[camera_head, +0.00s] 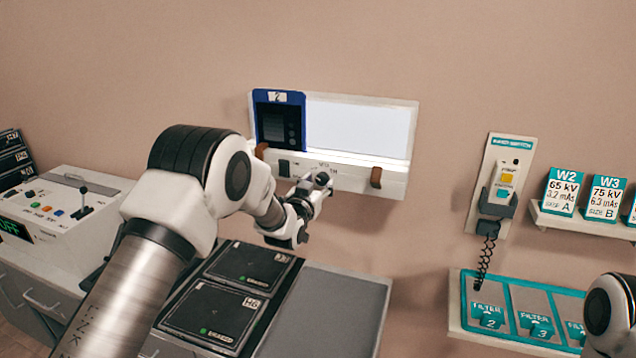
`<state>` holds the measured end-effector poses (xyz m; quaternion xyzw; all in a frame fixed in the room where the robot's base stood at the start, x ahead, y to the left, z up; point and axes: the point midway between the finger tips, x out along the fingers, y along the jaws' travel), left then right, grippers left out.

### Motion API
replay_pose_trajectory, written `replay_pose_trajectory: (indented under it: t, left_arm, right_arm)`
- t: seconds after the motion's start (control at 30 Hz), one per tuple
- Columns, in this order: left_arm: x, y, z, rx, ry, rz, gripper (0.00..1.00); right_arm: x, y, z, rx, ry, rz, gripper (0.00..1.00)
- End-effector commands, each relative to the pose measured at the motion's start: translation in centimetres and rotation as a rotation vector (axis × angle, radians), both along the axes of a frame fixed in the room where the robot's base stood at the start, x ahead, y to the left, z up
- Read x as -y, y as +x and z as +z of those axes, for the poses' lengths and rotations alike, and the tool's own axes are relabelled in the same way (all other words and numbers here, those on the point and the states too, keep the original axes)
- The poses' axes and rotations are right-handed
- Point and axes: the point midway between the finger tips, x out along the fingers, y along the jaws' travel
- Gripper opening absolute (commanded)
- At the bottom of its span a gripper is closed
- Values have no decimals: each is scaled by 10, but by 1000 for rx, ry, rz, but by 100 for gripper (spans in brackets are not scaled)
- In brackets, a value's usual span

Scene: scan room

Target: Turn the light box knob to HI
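The light box (405,112) hangs on the wall, with a lit white screen (358,126) and a blue-edged dark film marked 2 (279,122) at its left. Its lower strip carries a small dark switch (284,168) and small lettering. My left gripper (322,184) is in front of the middle of this strip, at or very close to it. The knob cannot be made out; the gripper covers that part of the strip. Whether the fingers are open, shut or touching the knob cannot be told. My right gripper is out of view; only part of my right arm shows at the lower right.
Below are black cassettes (213,309) and a grey surface (335,312). A control console (62,207) stands left. A handset on a wall plate (497,198), cards (562,190) and a filter rack (455,312) are right.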

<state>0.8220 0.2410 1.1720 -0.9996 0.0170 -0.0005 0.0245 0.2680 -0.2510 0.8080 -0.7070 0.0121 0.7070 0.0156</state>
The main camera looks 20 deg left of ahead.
Motion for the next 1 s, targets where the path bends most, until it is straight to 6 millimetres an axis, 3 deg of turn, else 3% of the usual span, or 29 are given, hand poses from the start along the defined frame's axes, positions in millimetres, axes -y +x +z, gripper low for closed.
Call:
replay_pose_trajectory:
  t: [0.03, 0.1, 0.13, 0.57, 1.0]
  left_arm:
    - [0, 0, 0, 0, 0, 0, 28]
    - [0, 0, 0, 0, 0, 0, 3]
    - [0, 0, 0, 0, 0, 0, 0]
    - [0, 0, -1, 4, 42, 0, 0]
    - [0, 0, -4, 17, 338, 1, 0]
  right_arm:
    - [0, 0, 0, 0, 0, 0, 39]
    - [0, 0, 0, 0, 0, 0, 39]
    - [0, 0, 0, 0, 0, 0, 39]
    - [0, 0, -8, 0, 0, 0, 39]
    - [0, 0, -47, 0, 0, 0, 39]
